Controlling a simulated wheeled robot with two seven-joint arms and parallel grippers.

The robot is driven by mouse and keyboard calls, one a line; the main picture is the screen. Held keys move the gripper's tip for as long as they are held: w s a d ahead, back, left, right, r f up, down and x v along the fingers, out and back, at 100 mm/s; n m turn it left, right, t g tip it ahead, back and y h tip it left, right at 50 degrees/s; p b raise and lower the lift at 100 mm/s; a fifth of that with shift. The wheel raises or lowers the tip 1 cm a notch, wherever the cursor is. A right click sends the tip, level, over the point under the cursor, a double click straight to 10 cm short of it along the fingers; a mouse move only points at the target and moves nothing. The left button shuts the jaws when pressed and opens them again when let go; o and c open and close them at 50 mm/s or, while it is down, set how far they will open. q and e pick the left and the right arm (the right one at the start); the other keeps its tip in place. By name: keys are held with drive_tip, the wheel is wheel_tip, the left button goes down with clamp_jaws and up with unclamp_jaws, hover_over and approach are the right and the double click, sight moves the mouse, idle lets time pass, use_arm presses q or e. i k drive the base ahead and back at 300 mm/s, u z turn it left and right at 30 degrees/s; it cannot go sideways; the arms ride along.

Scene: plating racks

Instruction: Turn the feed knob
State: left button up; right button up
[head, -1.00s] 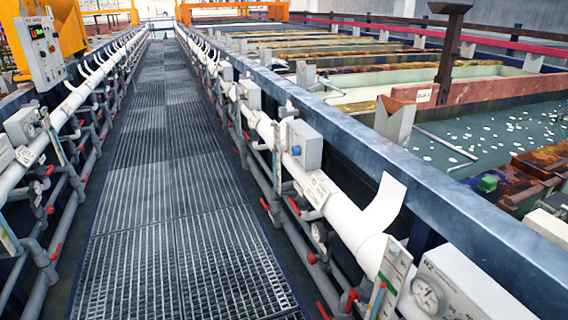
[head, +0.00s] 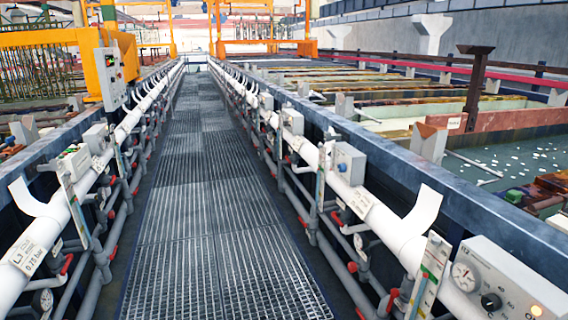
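A grey-white control box (head: 505,285) stands at the lower right on the right-hand pipe run. On its face are a round dial gauge (head: 465,277), a black round knob (head: 491,302) and a lit orange lamp (head: 536,310). The lettering on the box is too small to read surely, so I cannot tell if this black knob is the feed knob. Neither of my grippers is in the head view.
A grated walkway (head: 205,200) runs straight ahead and is clear. White pipes with red-handled valves line both sides. A blue rail (head: 450,205) separates the tanks at right. An orange gantry (head: 60,40) with a control panel (head: 110,80) stands at left.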

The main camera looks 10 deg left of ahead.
sight(342, 168)
drive_tip(key=u, duration=0.85)
drive_tip(key=i, duration=1.65)
drive_tip(key=z, duration=0.6)
drive_tip(key=i, duration=1.15)
drive_tip(key=z, duration=1.1)
